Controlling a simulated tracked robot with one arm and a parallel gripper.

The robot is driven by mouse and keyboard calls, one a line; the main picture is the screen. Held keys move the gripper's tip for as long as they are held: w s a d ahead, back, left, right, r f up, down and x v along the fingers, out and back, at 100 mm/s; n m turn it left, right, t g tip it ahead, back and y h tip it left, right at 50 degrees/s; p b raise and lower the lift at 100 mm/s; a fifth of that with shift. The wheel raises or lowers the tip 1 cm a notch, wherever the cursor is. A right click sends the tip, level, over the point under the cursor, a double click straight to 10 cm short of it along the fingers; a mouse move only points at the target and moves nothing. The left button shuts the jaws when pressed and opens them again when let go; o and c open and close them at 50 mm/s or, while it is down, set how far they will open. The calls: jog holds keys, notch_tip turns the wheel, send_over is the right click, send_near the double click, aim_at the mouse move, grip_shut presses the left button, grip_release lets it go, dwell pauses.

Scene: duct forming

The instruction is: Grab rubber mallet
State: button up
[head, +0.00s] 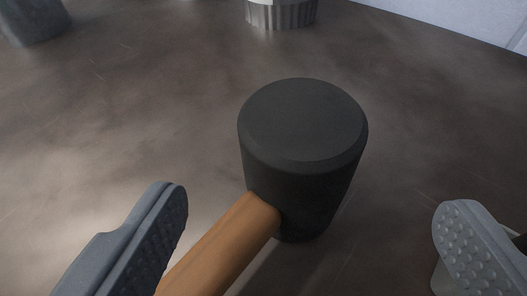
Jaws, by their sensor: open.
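The rubber mallet has a black, slightly tapered head (302,150) that stands on its end on the brown surface, near the middle of the head view. Its wooden handle (225,248) runs from the head down to the lower left and leaves the picture at the bottom edge. My gripper (315,232) is open, with one grey padded finger at the lower left and the other at the lower right. The handle and the lower part of the mallet head lie between the fingers in the picture. Neither finger appears to touch the mallet.
The brown, scuffed surface (120,110) is clear around the mallet head. A ribbed metal cylinder (282,14) stands behind it at the top edge. A grey object (35,22) is cut off at the top left. A pale panel (460,18) borders the top right.

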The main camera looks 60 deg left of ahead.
aim_at(307, 121)
jog(key=x, duration=0.9)
jog(key=shift+w+a+r, duration=0.15)
jog(key=shift+w+a, duration=0.15)
jog(key=shift+w, duration=0.05)
jog(key=c, duration=1.4)
